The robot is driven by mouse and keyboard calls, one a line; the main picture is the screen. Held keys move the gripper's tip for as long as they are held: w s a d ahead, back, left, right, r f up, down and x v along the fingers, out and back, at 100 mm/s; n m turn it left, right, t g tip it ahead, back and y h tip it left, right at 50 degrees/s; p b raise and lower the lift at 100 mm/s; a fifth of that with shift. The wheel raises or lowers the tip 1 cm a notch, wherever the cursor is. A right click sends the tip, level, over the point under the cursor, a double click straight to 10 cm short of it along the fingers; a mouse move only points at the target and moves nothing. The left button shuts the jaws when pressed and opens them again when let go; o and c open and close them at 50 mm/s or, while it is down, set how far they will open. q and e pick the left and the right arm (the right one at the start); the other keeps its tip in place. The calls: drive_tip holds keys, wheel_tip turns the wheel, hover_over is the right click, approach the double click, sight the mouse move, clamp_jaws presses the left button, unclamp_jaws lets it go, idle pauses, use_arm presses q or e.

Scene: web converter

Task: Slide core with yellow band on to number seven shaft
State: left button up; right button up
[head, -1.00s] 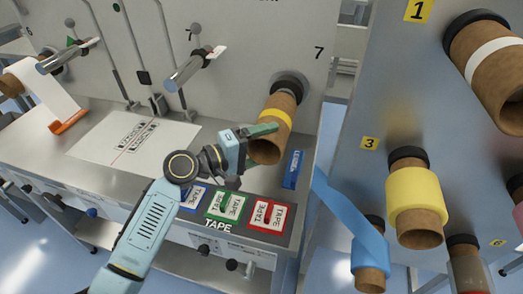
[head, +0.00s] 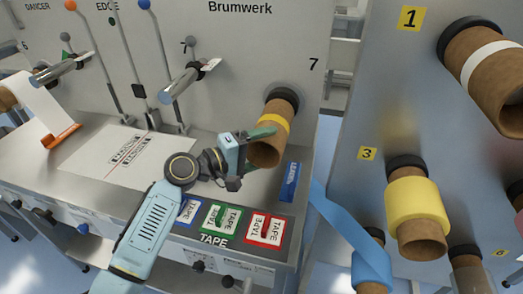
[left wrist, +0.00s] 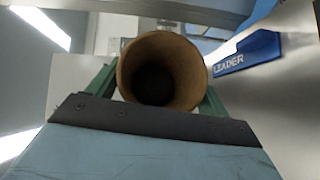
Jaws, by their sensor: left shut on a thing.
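The brown cardboard core with the yellow band (head: 268,146) sits at the panel position marked 7 (head: 313,64). Its far end meets a black collar (head: 283,98) on the panel, and the shaft itself is hidden. The yellow band goes around the core between the collar and my gripper. My left gripper (head: 262,138) is shut on the near end of the core, with green fingers on either side. In the left wrist view the core's open round end (left wrist: 128,72) faces me between the fingers, and its inside is dark. My right gripper is not in view.
A blue LEADER block (head: 290,182) stands close to the right of the core. A tape tray (head: 243,241) lies in front. Another bare shaft (head: 190,82) is to the left. A side panel at right holds a yellow roll (head: 413,205) and a blue roll (head: 370,270).

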use_arm(q)
drive_tip(key=shift+w+d+b, duration=0.25)
drive_tip(key=shift+w+b, duration=0.3)
drive_tip(key=shift+w, duration=0.15)
drive_tip(key=shift+w+d+b, duration=0.25)
drive_tip(key=shift+w+b, duration=0.25)
drive_tip(key=shift+w, duration=0.15)
drive_tip(key=o, duration=1.1)
drive_tip(key=shift+c, duration=0.2)
drive_tip(key=v, duration=1.3)
drive_tip(key=shift+a, duration=0.2)
drive_tip(key=shift+s+r, duration=0.1)
drive_tip(key=shift+s, duration=0.05)
